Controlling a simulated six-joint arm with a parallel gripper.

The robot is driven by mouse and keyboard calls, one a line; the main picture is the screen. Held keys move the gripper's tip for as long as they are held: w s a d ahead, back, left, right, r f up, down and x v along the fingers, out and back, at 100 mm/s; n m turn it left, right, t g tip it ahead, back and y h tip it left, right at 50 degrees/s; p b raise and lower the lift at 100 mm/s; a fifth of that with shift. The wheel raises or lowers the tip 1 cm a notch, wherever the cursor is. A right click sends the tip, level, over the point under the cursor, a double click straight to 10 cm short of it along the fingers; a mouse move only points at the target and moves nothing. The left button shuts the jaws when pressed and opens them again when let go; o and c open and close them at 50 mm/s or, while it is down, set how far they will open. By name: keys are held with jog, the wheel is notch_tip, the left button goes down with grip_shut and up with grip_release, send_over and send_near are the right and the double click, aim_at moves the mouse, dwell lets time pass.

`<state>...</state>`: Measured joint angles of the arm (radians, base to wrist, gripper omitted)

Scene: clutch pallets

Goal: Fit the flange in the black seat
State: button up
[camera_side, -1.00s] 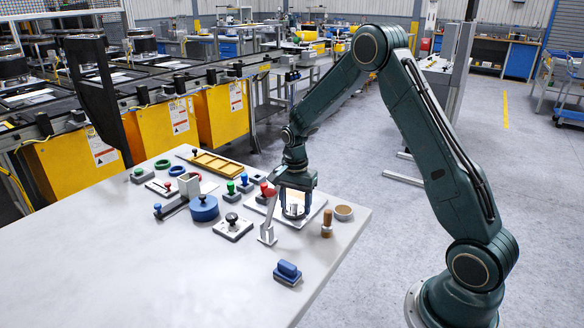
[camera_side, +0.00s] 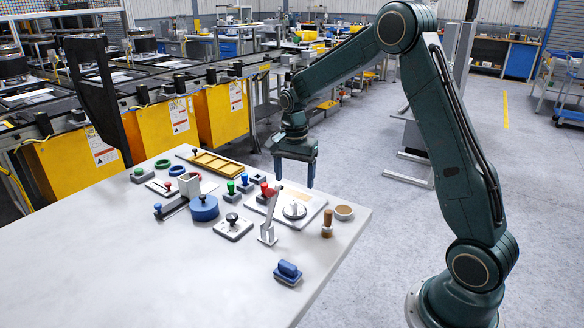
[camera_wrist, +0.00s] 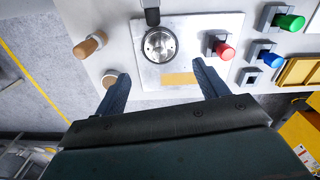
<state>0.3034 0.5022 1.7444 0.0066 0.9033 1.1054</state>
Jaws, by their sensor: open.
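The flange (camera_side: 294,210) is a round silver metal piece with a raised centre. It sits flat on a white plate (camera_side: 312,217) near the table's right side. My gripper (camera_side: 296,182) is open and empty, above and behind the flange. In the wrist view its two fingers (camera_wrist: 158,78) are wide apart, with nothing between them.
A brown peg (camera_side: 327,224) and a round cup (camera_side: 343,212) stand to the right. A blue disc (camera_side: 203,209), a black-knobbed plate (camera_side: 232,228) and a yellow tray (camera_side: 215,164) lie left. The front table is mostly clear.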

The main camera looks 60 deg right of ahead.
jog(key=shift+r, duration=2.1)
jog(key=shift+r, duration=0.1)
jog(key=s+a+r+n+t, duration=0.3)
jog(key=s+a+r+n, duration=0.45)
jog(key=s+r, duration=0.35)
jog(key=s+a+n+t, duration=0.1)
jog(key=s+a+n, duration=0.2)
jog(key=s, duration=0.4)
jog(key=s+a+n+t, duration=0.1)
jog(key=s+a+n, duration=0.2)
jog(key=s+n, duration=0.2)
jog(key=s, duration=0.3)
jog(key=shift+s+a+f+n+t, duration=0.15)
jog(key=shift+a+f+n+t, duration=0.05)
jog(key=shift+n+t, duration=0.2)
